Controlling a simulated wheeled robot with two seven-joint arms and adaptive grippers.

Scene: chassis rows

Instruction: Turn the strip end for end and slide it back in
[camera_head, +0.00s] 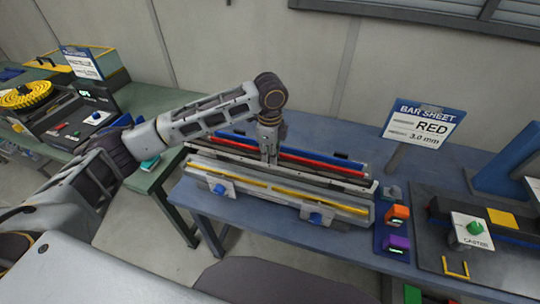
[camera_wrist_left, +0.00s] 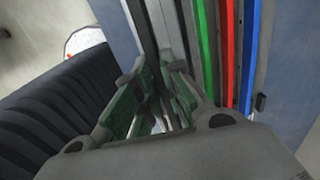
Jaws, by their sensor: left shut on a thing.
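My left gripper (camera_head: 270,158) points down at the middle of the rows on the blue bench. In the left wrist view its green-padded fingers (camera_wrist_left: 160,75) are shut on a long, thin grey strip (camera_wrist_left: 148,30), whose middle they mostly hide. In the head view a long pale strip (camera_head: 325,182) runs under the gripper. Behind it lie a red strip (camera_head: 325,163) and a blue strip (camera_head: 235,136). The wrist view shows a green strip (camera_wrist_left: 207,45), the red strip (camera_wrist_left: 230,50) and the blue strip (camera_wrist_left: 250,45) side by side. My right gripper is out of view.
A front chassis rail with a yellow strip (camera_head: 320,200) stands on the near edge of the blue bench (camera_head: 355,130). A sign (camera_head: 425,124) reads BAR SHEET RED 3.0 mm. Orange (camera_head: 397,215) and purple (camera_head: 396,243) blocks sit at the right. A green bench (camera_head: 160,95) stands left.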

